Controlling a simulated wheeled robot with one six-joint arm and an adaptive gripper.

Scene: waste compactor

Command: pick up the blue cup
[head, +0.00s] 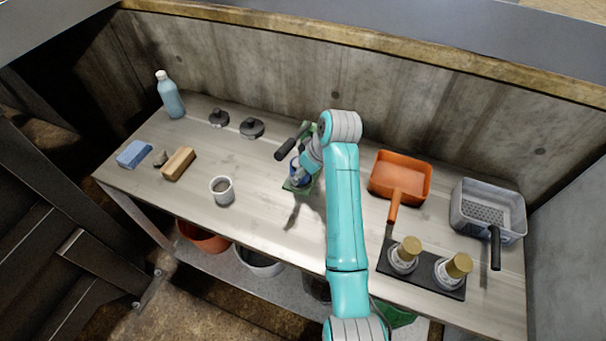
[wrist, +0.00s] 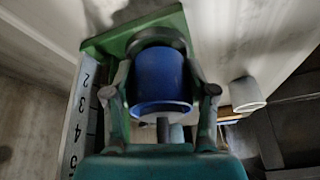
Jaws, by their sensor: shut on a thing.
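The blue cup (wrist: 160,78) is between the two fingers of my gripper (wrist: 163,92) in the wrist view, and the gripper is shut on it. In the head view the blue cup (head: 297,172) shows only in part, since my gripper (head: 304,170) and arm cover much of it. A green square piece (head: 290,187) lies right by the cup's base; it also shows beyond the cup in the wrist view (wrist: 100,42). I cannot tell whether the cup touches it.
A white cup (head: 222,194) stands on the table to the left. A dark-handled green tool (head: 286,148) is close behind my gripper. An orange pan (head: 386,172), a grey basket (head: 470,215) and gold-topped items (head: 408,247) are right. A bottle (head: 170,98) stands far left.

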